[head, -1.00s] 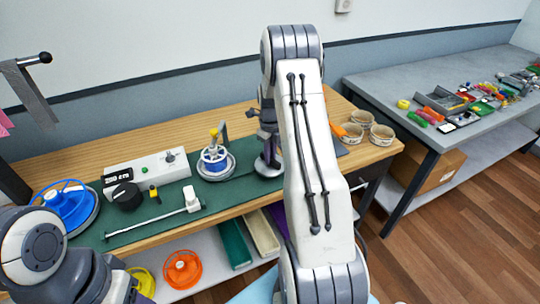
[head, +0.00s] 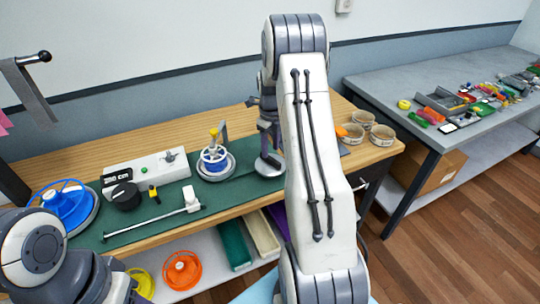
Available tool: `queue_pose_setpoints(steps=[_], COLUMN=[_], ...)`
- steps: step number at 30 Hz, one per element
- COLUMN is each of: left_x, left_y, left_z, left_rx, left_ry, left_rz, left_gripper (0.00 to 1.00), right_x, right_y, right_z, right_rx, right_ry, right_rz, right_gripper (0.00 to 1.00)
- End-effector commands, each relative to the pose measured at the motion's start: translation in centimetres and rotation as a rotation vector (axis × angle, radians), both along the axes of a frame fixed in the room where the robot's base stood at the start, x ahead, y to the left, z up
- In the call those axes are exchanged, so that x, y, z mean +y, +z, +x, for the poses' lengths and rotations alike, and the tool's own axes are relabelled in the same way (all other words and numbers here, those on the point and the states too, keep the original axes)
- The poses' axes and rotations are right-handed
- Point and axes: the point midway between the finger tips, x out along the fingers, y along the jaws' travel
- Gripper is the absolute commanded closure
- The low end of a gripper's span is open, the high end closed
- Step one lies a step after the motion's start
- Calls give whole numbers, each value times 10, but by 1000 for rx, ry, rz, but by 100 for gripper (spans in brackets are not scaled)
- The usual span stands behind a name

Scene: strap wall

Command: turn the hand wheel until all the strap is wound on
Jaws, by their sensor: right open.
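A small blue-and-white reel with a yellow upright crank knob (head: 213,136) sits on a round grey base (head: 216,174) on the green mat; it looks like the hand wheel. A dark upright plate stands just behind it. A thin pale strip or rod (head: 150,223) lies along the front of the mat, ending at a white block (head: 191,198); I cannot tell whether it is strap. My right gripper (head: 254,102) is open and empty, right of the reel and apart from it, partly hidden by my own arm. My left gripper is not in view; only left arm links show.
A white control box with a display (head: 118,178) and a black knob (head: 125,196) stand left of the reel. A blue reel (head: 68,203) is at far left. Cups (head: 382,135) sit at the bench's right end. A grey strap (head: 30,97) hangs from a wall peg.

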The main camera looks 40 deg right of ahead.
Motion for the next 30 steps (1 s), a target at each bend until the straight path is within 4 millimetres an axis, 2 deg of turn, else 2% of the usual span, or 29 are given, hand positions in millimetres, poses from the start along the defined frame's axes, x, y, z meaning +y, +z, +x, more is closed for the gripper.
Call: queue_pose_setpoints(steps=[6,12,30], left_x=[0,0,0], left_y=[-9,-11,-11], left_z=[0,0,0], left_rx=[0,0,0], left_ry=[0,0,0], left_rz=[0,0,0], left_gripper=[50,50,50], right_x=[0,0,1], right_y=[42,64,67], right_z=[1,1,1], right_rx=[-4,-2,-1], right_ry=[1,1,1], right_rz=[-2,-1,0], right_gripper=[50,50,50])
